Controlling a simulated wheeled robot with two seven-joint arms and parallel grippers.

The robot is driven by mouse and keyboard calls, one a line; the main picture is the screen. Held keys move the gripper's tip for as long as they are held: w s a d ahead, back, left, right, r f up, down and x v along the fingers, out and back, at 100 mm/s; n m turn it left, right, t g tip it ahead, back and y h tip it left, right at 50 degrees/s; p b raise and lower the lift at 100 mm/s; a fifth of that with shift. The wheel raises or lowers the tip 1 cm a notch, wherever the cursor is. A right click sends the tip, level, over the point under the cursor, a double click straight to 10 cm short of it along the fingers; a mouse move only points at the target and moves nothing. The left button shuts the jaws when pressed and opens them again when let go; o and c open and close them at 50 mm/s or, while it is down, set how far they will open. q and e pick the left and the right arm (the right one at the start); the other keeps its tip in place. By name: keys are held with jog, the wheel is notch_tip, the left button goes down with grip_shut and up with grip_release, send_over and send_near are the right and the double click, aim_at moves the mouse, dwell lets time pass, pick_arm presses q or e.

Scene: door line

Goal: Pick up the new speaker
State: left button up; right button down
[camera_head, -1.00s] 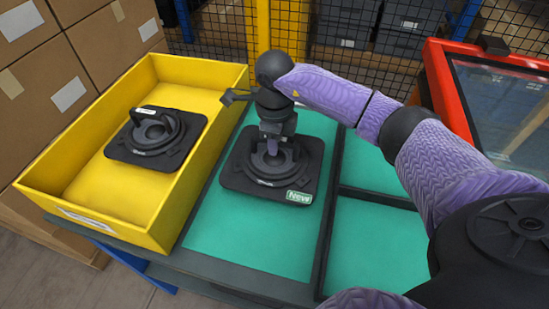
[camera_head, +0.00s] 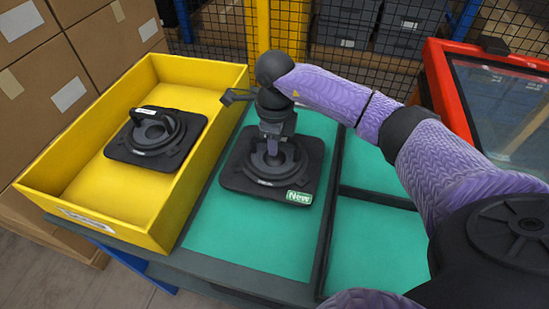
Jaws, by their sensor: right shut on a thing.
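The new speaker (camera_head: 238,180) is a black square plate with a raised round middle and a green "New" label at its front right corner. It lies flat on the green mat, right of the yellow bin. My right gripper (camera_head: 272,149) points down over its centre and is shut on it; the fingertips are partly hidden by the wrist and the speaker's raised part. Another black speaker (camera_head: 157,137), with no "New" label in sight, lies in the yellow bin. My left gripper is not in view.
The yellow bin (camera_head: 205,180) has raised walls close to the speaker's left. The green mat (camera_head: 245,240) is clear in front. Dark dividers (camera_head: 325,225) edge empty green compartments at the right. A red-framed screen (camera_head: 445,95) stands far right, and a wire mesh fence is behind.

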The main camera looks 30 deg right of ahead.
notch_tip(320, 180, up, 10)
jog(key=p, duration=0.3)
pick_arm(q)
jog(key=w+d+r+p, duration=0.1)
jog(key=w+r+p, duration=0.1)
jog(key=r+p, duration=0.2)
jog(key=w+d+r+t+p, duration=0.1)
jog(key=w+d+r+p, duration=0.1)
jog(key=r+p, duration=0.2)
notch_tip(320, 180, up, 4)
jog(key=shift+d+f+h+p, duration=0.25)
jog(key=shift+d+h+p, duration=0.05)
jog(key=shift+p, duration=0.1)
pick_arm(e)
notch_tip(320, 180, up, 10)
